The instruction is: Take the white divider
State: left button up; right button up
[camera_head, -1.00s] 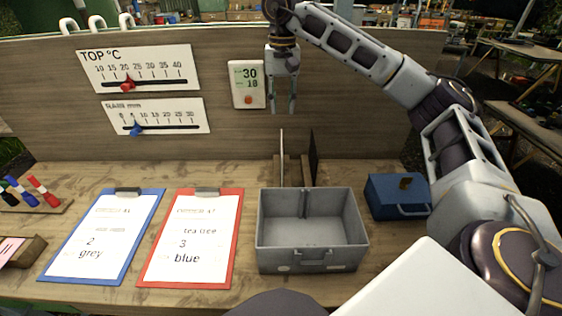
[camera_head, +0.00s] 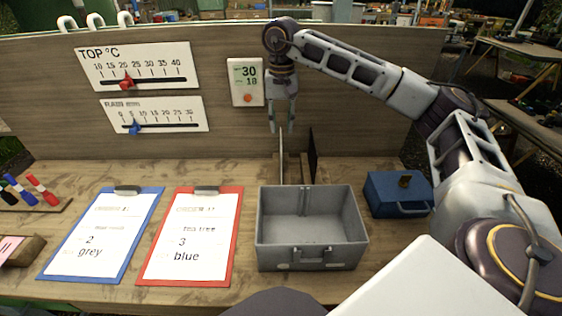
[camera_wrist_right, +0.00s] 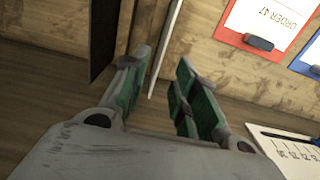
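The white divider (camera_head: 281,160) stands upright and edge-on in a wooden holder behind the grey box, left of a dark divider (camera_head: 313,158). In the right wrist view the white divider (camera_wrist_right: 167,45) shows as a thin pale strip between the fingertips. My right gripper (camera_head: 282,127) is open and points down at the top of the white divider, with a finger on each side. Its green finger pads show in the right wrist view (camera_wrist_right: 163,62). I cannot tell whether either finger touches the divider. My left gripper is not in view.
An open, empty grey box (camera_head: 311,253) stands in front of the dividers, with a blue lockbox (camera_head: 398,195) to its right. Blue (camera_head: 100,240) and red (camera_head: 190,240) clipboards lie to the left. A wooden back panel (camera_head: 360,130) rises behind.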

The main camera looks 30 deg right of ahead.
jog(key=shift+f, duration=0.95)
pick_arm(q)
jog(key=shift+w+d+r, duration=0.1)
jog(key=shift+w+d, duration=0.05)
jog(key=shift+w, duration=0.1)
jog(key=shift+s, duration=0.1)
